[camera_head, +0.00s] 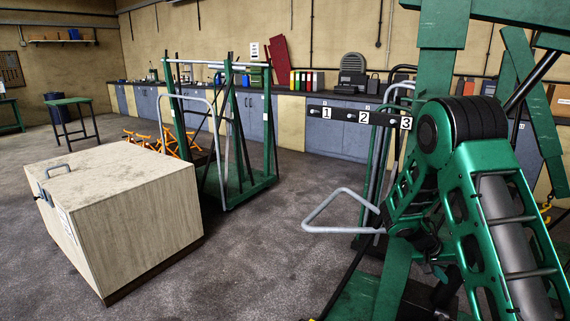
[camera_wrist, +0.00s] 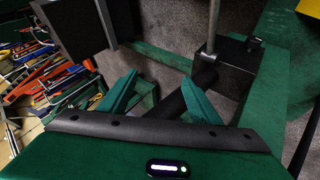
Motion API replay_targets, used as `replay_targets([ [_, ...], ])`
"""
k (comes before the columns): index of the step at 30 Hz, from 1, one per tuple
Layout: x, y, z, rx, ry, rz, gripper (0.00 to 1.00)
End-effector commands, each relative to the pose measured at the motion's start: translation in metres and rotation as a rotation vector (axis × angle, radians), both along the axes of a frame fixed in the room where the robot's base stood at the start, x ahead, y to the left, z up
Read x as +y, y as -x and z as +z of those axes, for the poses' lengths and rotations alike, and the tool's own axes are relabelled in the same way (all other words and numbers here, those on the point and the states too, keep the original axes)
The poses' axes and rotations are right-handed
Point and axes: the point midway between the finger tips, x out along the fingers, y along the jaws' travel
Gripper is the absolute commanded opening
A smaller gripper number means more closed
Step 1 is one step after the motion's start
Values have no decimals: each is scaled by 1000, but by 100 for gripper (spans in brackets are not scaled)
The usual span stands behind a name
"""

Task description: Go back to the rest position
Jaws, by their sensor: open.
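My gripper (camera_wrist: 160,92) shows in the wrist view as two green fingers, spread apart. A thick black bar (camera_wrist: 174,106) crosses the gap between them, running up to a dark block with a metal post; I cannot tell whether a finger touches it. In the head view my green arm, with a black joint, fills the right side. I cannot make out my gripper's fingers there. No trolley jack is clearly recognisable in either view.
A wooden box (camera_head: 120,215) stands at the left front. A green rack trolley (camera_head: 250,190) stands behind it. A numbered hook rail (camera_head: 362,116) is close left of my arm. In the wrist view, mixed tools (camera_wrist: 45,75) lie left; green frame beams surround my fingers. Grey floor (camera_head: 255,260) is open centrally.

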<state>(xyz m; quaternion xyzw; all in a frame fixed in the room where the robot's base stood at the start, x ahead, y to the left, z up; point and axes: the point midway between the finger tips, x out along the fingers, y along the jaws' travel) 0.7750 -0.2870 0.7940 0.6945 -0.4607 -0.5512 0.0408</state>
Motion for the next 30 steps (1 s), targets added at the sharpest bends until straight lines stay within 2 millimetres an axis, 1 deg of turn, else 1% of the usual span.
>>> replay_targets([
  [1,-2,11,16,-4,-29,-15,57],
  [3,-4,27,33,1,-70,-31,57],
  [5,-4,42,46,4,-106,-45,57],
  [9,-1,78,76,11,-192,-66,57],
  [14,6,122,106,16,-292,-76,57],
  [15,9,133,112,18,-318,-78,57],
  [17,13,150,122,18,-355,-77,57],
  [21,26,191,142,17,-441,-68,57],
  [26,45,237,159,14,-536,-46,57],
  [30,64,277,170,9,-615,-14,57],
])
